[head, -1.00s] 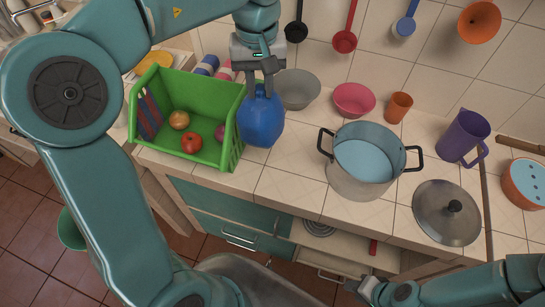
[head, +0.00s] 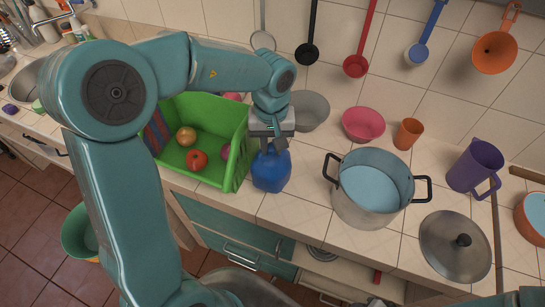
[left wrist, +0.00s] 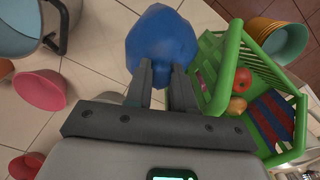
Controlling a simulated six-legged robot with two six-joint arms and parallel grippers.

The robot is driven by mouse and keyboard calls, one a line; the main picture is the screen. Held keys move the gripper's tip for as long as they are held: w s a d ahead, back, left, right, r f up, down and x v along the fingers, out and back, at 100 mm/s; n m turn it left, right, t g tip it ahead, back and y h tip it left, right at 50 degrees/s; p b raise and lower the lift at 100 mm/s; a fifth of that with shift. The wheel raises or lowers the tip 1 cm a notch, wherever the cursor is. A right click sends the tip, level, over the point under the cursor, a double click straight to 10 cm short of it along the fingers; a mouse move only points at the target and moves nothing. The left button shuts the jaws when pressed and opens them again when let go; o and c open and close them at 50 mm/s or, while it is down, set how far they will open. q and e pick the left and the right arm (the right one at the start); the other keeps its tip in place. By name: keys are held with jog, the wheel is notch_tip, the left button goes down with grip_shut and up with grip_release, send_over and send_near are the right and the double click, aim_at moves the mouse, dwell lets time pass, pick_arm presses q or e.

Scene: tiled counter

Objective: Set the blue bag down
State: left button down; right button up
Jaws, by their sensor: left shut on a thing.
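The blue bag (head: 271,172) is upright over the tiled counter, just right of the green crate. My left gripper (head: 268,144) is above it, shut on its top. In the left wrist view the bag (left wrist: 162,40) is at the fingertips (left wrist: 161,72), with tiles behind it. Whether its bottom touches the counter I cannot tell. My right gripper is out of view; only part of that arm shows at the bottom right.
The green crate (head: 238,160) holds several fruits, close beside the bag. A pot (head: 365,208) and its lid (head: 455,250) stand to the right. Grey (head: 312,112) and pink (head: 364,124) bowls are behind. Bare tiles lie between bag and pot.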

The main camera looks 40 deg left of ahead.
aim_at(273, 159)
pick_arm(q)
jog(key=shift+w+d+f, duration=0.15)
jog(key=shift+f, duration=0.65)
notch_tip(273, 159, down, 4)
jog(key=shift+r, duration=0.2)
jog(key=shift+f, duration=0.25)
jog(key=c, duration=1)
grip_release()
jog(key=shift+f, duration=0.1)
jog(key=shift+o, duration=0.2)
